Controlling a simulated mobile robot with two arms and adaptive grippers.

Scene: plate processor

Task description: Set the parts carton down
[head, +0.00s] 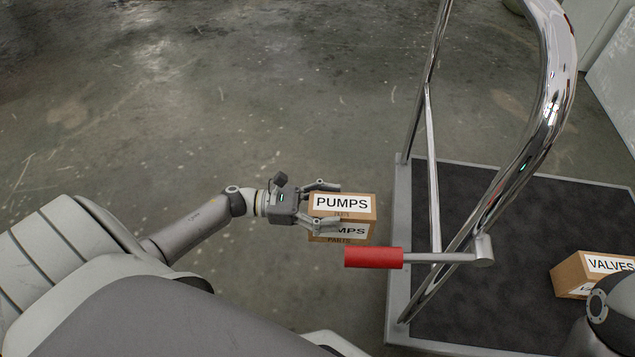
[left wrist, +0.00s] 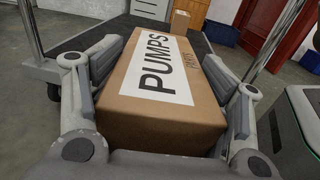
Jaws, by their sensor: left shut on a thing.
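The parts carton (head: 358,204) is a brown box with white "PUMPS" labels. My left gripper (head: 328,206) is shut on it, with one finger along each side, and it hangs over the bare floor just left of the trolley in the head view. In the left wrist view the carton (left wrist: 162,85) fills the middle between the finger pads of my left gripper (left wrist: 165,108). The carton hides part of what lies beyond it. My right gripper is not in view.
A flat trolley (head: 470,185) with a dark deck stands at right. Its chrome push bar (head: 548,110) and a red-gripped lever (head: 373,257) rise close to the held carton. A "VALVES" carton (head: 575,275) sits on the deck at right. Much of the deck is clear.

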